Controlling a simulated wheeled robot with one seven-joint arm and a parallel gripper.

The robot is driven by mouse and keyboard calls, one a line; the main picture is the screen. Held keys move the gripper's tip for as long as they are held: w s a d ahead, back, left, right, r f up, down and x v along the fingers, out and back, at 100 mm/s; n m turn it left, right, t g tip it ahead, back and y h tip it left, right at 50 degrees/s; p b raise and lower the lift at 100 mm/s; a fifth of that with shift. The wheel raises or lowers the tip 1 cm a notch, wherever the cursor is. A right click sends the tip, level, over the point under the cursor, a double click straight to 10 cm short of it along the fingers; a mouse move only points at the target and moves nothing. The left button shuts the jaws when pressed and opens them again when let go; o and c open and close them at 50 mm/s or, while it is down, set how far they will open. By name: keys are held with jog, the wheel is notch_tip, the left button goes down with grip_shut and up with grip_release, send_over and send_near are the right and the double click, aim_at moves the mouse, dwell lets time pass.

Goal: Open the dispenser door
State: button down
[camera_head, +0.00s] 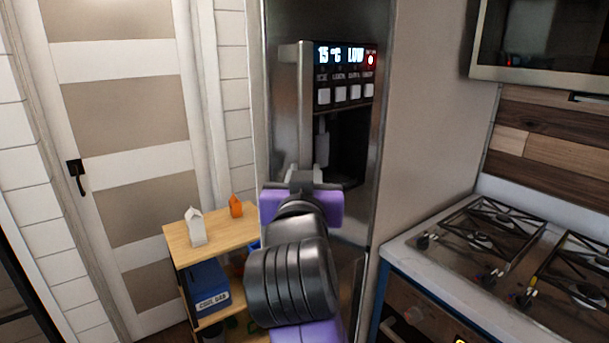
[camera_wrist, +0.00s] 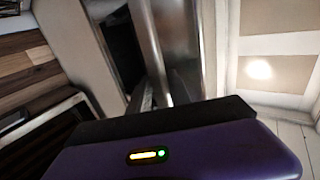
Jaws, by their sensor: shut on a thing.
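The dispenser door (camera_head: 285,150) is the tall steel front of the fridge in the head view, with a lit panel (camera_head: 345,58) reading 15 °C LOW, a row of buttons and a dark recess (camera_head: 348,145). Its vertical bar handle (camera_head: 305,105) stands out left of the recess. My gripper (camera_head: 304,178) is shut on the lower part of the handle, and my wrist hides the bar below it. In the wrist view the handle (camera_wrist: 147,40) runs down between my fingers (camera_wrist: 162,95). I see no clear gap at the door's edge.
A small wooden shelf unit (camera_head: 215,238) with a white carton (camera_head: 194,226) and an orange item (camera_head: 236,206) stands left of my arm. A white-framed door (camera_head: 125,100) is behind it. A gas stove (camera_head: 500,260) is close on the right, under a microwave (camera_head: 545,40).

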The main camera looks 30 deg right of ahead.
jog(key=shift+s+d, duration=0.1)
jog(key=shift+d, duration=0.25)
jog(key=c, duration=1.2)
grip_release()
jog(key=shift+a, duration=0.1)
jog(key=b+v, duration=0.1)
jog(key=v, duration=0.6)
jog(key=shift+s+a+b, duration=0.25)
jog(key=shift+b, duration=0.05)
